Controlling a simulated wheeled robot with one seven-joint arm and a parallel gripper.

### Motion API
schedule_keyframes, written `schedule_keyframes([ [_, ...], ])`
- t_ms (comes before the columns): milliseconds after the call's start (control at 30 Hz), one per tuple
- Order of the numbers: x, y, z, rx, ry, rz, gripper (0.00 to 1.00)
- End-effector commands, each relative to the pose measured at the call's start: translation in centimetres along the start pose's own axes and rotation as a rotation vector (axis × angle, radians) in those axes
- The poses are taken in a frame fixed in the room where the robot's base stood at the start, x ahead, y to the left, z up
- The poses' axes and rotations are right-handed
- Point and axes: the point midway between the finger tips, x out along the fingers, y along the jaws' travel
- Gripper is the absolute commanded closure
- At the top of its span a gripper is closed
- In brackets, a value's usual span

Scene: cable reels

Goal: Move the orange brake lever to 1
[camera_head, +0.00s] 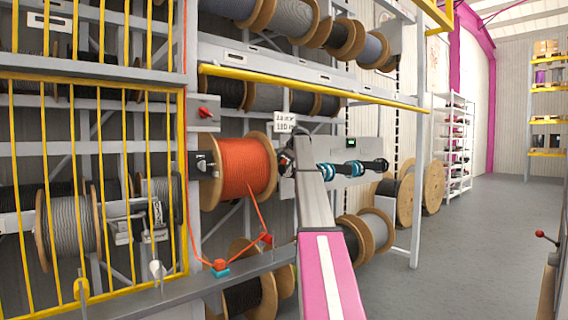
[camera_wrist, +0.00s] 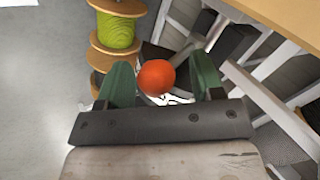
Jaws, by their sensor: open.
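The orange ball knob (camera_wrist: 156,77), which looks like the end of the brake lever, sits between the fingertips of my gripper (camera_wrist: 160,82) in the wrist view. The two green fingers are apart, with the knob nearer the left finger and a gap on its right. I cannot tell whether the left finger touches it. The lever's shaft and any position marks, including the 1, cannot be made out. In the head view my arm crosses in front of the rack and I cannot make out the lever there.
A reel of orange cable (camera_head: 238,168) hangs on the rack left of my arm. A grey panel box (camera_head: 350,145) and a shaft with blue rings lie to the right. A yellow barred gate (camera_head: 183,180) stands left.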

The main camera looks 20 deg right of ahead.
Motion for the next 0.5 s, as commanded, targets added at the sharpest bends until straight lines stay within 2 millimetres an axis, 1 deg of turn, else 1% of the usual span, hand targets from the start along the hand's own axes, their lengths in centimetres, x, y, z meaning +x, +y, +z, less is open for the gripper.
schedule_keyframes([
  [167, -0.9, 0.0, 0.0, 0.000, 0.001, 0.000, 0.39],
  [267, -2.0, 0.0, 0.0, 0.000, 0.001, -0.001, 0.39],
  [367, -3.6, 0.0, 0.0, 0.000, 0.001, 0.000, 0.39],
  [500, -6.3, 0.0, 0.0, 0.000, 0.002, -0.001, 0.39],
])
